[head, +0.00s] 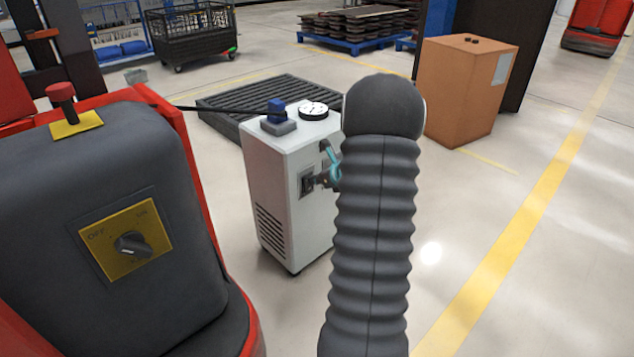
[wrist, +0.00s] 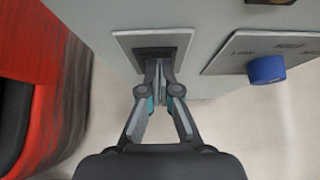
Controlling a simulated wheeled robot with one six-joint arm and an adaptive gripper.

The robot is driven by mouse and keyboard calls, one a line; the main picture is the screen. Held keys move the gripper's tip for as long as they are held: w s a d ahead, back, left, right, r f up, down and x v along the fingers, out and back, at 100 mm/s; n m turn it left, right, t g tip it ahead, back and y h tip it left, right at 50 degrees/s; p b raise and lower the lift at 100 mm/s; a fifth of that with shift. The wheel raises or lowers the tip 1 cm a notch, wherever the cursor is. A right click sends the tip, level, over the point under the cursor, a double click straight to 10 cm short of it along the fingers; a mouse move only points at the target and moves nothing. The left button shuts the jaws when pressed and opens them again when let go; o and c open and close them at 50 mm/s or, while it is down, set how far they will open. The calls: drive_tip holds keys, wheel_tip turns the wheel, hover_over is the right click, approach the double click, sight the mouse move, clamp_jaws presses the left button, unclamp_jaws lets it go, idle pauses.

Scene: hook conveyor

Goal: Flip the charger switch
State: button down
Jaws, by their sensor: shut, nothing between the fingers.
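The charger (head: 285,165) is a white box with dark vents, standing on the floor in the middle of the head view. Its switch (head: 308,183) is a dark piece in a grey plate on the side toward my arm. In the wrist view the switch (wrist: 154,54) shows as a dark rocker in a framed plate, partly covered by my fingertips. My gripper (wrist: 160,68) is shut and empty, its tips at the switch's lower edge; I cannot tell if they touch. In the head view my gripper (head: 326,180) is partly hidden behind my arm.
A second plate with a blue knob (wrist: 266,68) sits right of the switch. A blue plug (head: 277,112) and a gauge (head: 313,110) are on the charger's top. A red and black vehicle (head: 130,210) stands close left. A brown box (head: 460,95) stands behind right; floor right is clear.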

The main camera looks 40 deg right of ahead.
drive_tip(key=shift+r, duration=0.1)
drive_tip(key=shift+r+p, duration=0.55)
drive_tip(key=shift+r, duration=0.15)
drive_tip(key=shift+s, duration=0.1)
drive_tip(key=a+r+v, duration=0.1)
drive_tip(key=v, duration=1.2)
drive_tip(key=shift+w+d+p, duration=0.4)
drive_tip(key=shift+p, duration=0.05)
